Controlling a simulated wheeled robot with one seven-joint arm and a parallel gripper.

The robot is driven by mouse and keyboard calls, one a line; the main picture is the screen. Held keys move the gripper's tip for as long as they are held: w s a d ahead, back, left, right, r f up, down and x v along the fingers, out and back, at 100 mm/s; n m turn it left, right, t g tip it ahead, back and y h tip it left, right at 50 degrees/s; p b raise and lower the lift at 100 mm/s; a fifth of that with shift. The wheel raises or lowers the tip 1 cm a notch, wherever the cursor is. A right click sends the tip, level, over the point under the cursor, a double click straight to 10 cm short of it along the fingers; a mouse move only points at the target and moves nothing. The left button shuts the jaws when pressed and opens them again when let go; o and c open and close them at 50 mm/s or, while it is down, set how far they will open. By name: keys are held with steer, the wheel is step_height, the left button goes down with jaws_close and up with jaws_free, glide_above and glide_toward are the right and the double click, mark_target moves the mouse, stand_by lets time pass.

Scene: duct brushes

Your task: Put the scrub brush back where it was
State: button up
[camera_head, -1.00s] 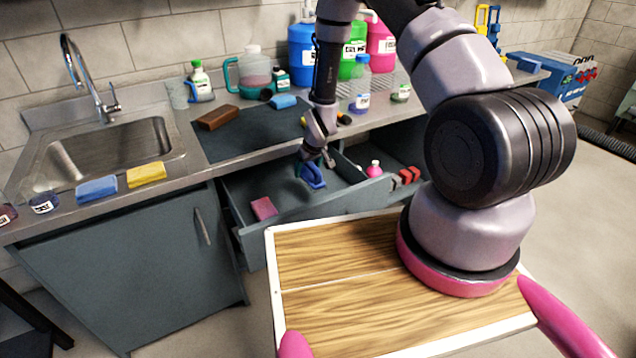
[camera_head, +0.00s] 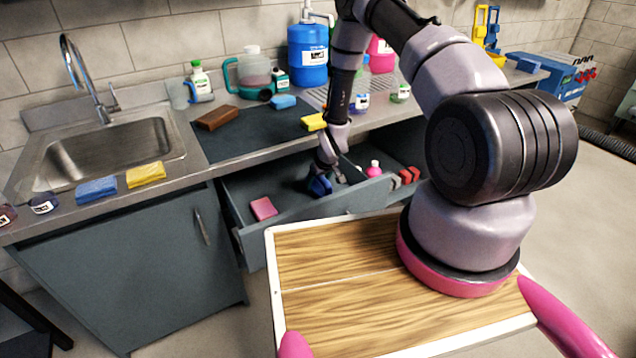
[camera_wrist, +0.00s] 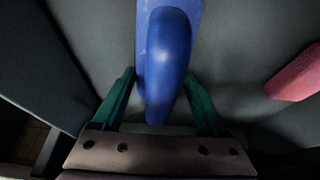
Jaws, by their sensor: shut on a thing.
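The scrub brush (camera_head: 320,184) is blue and is held low inside the open drawer (camera_head: 291,221). In the wrist view its blue handle (camera_wrist: 166,65) stands between the two green fingers of my gripper (camera_wrist: 160,98). My gripper (camera_head: 325,170) is shut on the brush and points down into the drawer. The brush's lower part is hidden, and I cannot tell whether it touches the drawer floor.
A pink sponge (camera_head: 263,208) lies in the drawer to the left of the brush, and it also shows in the wrist view (camera_wrist: 296,75). A pink bottle (camera_head: 374,168) and red-and-grey blocks (camera_head: 403,177) are at the right. Drawer walls are close by.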

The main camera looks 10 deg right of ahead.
steer(key=shift+f, duration=0.15)
steer(key=o, duration=1.4)
steer(key=shift+c, duration=0.2)
steer(key=v, duration=1.2)
steer(key=shift+r, duration=0.25)
steer(key=s+d+r+m+t, duration=0.1)
steer(key=s+d+r+m, duration=0.1)
steer(key=r, duration=1.4)
steer(key=s+d+r+m, duration=0.1)
steer(key=d+r+m, duration=0.1)
steer(key=r, duration=1.4)
steer(key=s+r+m+t, duration=0.1)
steer(key=s+r+m, duration=0.1)
steer(key=s+r, duration=0.6)
steer(key=s+r+m, duration=0.1)
steer(key=s+r, duration=0.8)
steer(key=s, duration=0.6)
steer(key=shift+d+m+t+y, duration=0.2)
steer(key=shift+m+t+y, duration=0.1)
steer(key=shift+m+t, duration=0.1)
